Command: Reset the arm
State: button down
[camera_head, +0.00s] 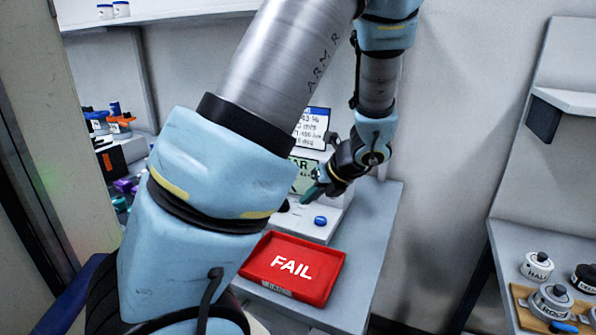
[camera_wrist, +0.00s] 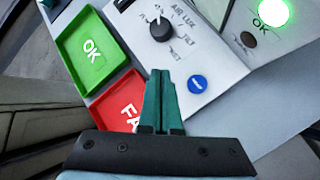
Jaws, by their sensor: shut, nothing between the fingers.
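My arm reaches across the head view toward the back counter. My gripper (camera_head: 312,193) is above a white instrument panel (camera_head: 306,224), close to its front part. In the wrist view my gripper (camera_wrist: 163,75) has its green fingers together with nothing between them. The fingertips appear over the panel between a black knob (camera_wrist: 160,29) and a blue button (camera_wrist: 197,84). I cannot tell whether they touch the panel.
A red FAIL tray (camera_head: 328,288) lies in front of the panel, with a green OK tray (camera_wrist: 68,55) beside it. A green lamp (camera_wrist: 273,12) is lit. Lidded jars (camera_head: 537,266) stand on the right-hand bench. My arm hides part of the counter.

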jog(key=s+a+r+n+g+h, duration=0.1)
jog(key=s+a+n, duration=0.4)
jog(key=n, duration=1.1)
jog(key=s+a+r+n+g+h, duration=0.2)
jog(key=s+a+n, duration=0.4)
jog(key=n, duration=1)
jog(key=a+g+h, duration=0.1)
jog(key=a+h, duration=0.1)
jog(key=shift+s+r+h, duration=0.2)
jog(key=shift+h, duration=0.1)
